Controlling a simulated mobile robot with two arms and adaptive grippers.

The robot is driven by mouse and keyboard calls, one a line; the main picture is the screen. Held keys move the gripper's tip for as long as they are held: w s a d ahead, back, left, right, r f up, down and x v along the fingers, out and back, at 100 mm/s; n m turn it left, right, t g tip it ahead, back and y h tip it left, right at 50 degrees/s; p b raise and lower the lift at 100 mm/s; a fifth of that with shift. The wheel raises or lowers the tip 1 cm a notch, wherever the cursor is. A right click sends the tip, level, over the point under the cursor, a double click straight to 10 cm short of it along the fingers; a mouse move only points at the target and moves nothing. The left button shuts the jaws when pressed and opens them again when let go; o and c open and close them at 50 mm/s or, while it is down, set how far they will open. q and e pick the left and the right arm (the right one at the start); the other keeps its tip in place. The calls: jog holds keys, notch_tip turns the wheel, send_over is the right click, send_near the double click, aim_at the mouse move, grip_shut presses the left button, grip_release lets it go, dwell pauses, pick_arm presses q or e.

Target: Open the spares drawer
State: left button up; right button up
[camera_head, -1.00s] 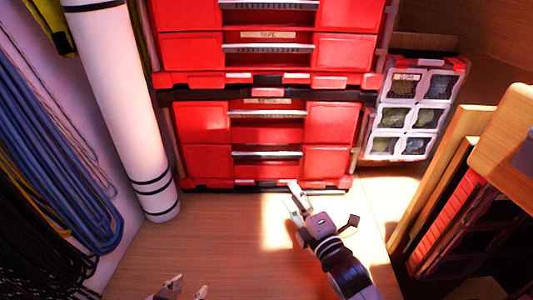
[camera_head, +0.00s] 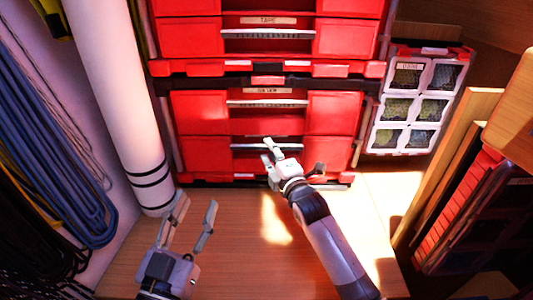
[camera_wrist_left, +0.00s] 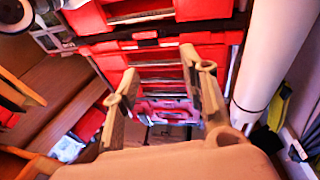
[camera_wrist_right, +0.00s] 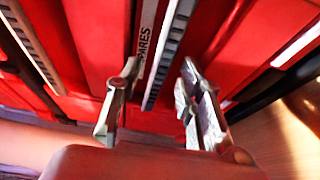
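In the right wrist view the label (camera_wrist_right: 146,35) reads SPARES beside the handle bar (camera_wrist_right: 167,52). My right gripper (camera_head: 268,151) is open and empty in front of the lower box. In the right wrist view its fingertips (camera_wrist_right: 159,68) lie on either side of the label and handle; contact is not visible. My left gripper (camera_head: 197,203) is open and empty over the wooden floor, and it shows in its own wrist view (camera_wrist_left: 162,68).
Another red drawer box stands on top, with a drawer labelled TAPE (camera_head: 268,20). A white roll (camera_head: 120,90) and hanging blue coils (camera_head: 55,150) are at left. A clear-fronted organizer (camera_head: 385,138) and wooden panels (camera_head: 440,170) are at right. Floor before the drawers is clear.

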pick_arm(q)
jog(key=shift+s+r+t+h, duration=0.15)
jog(key=shift+r+t+h, duration=0.1)
jog(key=shift+r, duration=0.25)
jog(key=shift+s+r+t+h, duration=0.15)
jog(key=shift+r+t, duration=0.1)
jog(key=shift+r, duration=0.25)
pick_arm(e)
jog(key=shift+w+a, duration=0.3)
jog(key=shift+w, duration=0.3)
jog(key=shift+c, duration=1.2)
pick_arm(q)
jog(key=shift+a+f, duration=0.1)
jog(key=shift+a, duration=0.15)
pick_arm(e)
grip_shut()
jog(key=shift+r, duration=0.1)
